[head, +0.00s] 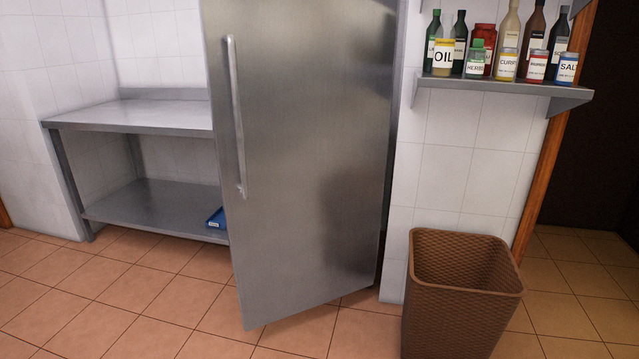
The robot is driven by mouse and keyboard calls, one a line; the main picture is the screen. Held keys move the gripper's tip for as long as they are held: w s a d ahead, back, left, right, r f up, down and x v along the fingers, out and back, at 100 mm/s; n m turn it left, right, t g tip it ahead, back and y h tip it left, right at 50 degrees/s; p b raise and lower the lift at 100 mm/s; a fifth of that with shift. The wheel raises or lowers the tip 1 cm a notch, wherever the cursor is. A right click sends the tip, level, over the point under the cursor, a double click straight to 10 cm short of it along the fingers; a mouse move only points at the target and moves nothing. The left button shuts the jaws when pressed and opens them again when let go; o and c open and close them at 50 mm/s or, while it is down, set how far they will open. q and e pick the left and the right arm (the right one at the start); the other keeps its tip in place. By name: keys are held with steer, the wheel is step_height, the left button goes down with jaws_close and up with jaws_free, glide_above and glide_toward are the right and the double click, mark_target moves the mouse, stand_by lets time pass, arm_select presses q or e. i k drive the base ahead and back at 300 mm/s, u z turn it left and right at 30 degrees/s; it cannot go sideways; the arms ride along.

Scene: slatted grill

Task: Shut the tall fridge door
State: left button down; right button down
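The tall fridge door (310,170) is a brushed steel panel in the middle of the head view. It stands partly open. Its left, handle side juts out toward me, and its bottom edge slants from near left to farther right. A long vertical handle (236,120) runs along its left side. The door hides the fridge's inside. A narrow dark strip of what looks like the fridge body shows along the door's right edge. Neither of my grippers is in view.
A brown woven bin (459,290) stands to the right of the door. A wall shelf (505,88) with bottles and jars hangs above it. A steel table (140,115) with a blue item (216,218) on its lower shelf stands at left. Tiled floor (120,290) at front left is clear.

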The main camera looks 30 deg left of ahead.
mark_target(300, 95)
steer(key=z, duration=0.3)
steer(key=i, duration=1)
steer(key=u, duration=0.05)
